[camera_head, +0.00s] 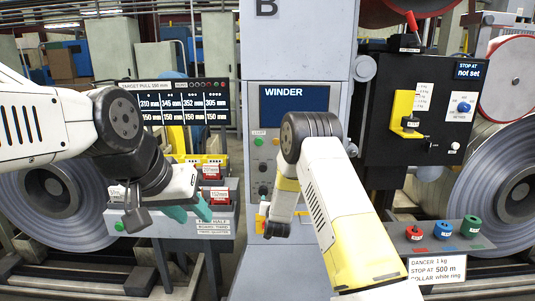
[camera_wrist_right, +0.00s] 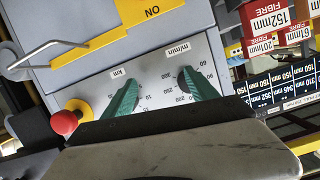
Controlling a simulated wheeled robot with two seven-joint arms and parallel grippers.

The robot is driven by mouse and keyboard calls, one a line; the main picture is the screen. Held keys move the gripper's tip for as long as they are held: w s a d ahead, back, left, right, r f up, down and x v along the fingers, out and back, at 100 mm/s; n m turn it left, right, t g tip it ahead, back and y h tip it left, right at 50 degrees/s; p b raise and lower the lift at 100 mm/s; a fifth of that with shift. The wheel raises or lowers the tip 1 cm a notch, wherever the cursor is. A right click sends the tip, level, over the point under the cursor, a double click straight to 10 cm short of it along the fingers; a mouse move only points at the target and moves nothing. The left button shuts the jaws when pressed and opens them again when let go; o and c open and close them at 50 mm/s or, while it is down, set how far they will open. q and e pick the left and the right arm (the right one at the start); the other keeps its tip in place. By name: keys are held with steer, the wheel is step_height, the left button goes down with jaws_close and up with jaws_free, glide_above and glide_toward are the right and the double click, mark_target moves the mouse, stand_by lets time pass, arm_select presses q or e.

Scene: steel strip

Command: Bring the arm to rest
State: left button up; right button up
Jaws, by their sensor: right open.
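My right gripper (camera_wrist_right: 160,92) is open and empty in the right wrist view, its two green fingers apart in front of the winder's grey control panel (camera_wrist_right: 150,70). Two dials marked km and m/min lie behind the fingers; contact with the dials cannot be told. In the head view my right arm (camera_head: 335,195) bends down over the front of the winder (camera_head: 295,93), and its fingers are hidden. My left gripper (camera_head: 188,211) has green fingers beside the red-labelled trays on the left bench (camera_head: 180,228). Whether it is open or shut is unclear.
A red emergency button (camera_wrist_right: 66,122) and a yellow bracket (camera_wrist_right: 90,45) stick out near my right gripper. A black panel (camera_head: 405,135) with a "not set" display stands at the right. Red, blue and green weights (camera_head: 443,230) sit on a shelf below. Steel coils (camera_head: 60,200) flank both sides.

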steer(key=s+d+r+g+y, duration=0.1)
steer(key=s+d+r+g, duration=0.15)
steer(key=s+r, duration=0.65)
steer(key=s+d+r+g+y, duration=0.1)
steer(key=s+d+r+g, duration=0.3)
steer(key=r, duration=1)
steer(key=s+d+r+n+g, duration=0.1)
steer(key=s+d, duration=0.1)
steer(key=s, duration=1.4)
steer(key=s+d+r+n+g, duration=0.1)
steer(key=s+d+r, duration=0.1)
steer(key=s, duration=1.5)
steer(key=shift+d+r, duration=0.3)
steer(key=shift+d, duration=0.3)
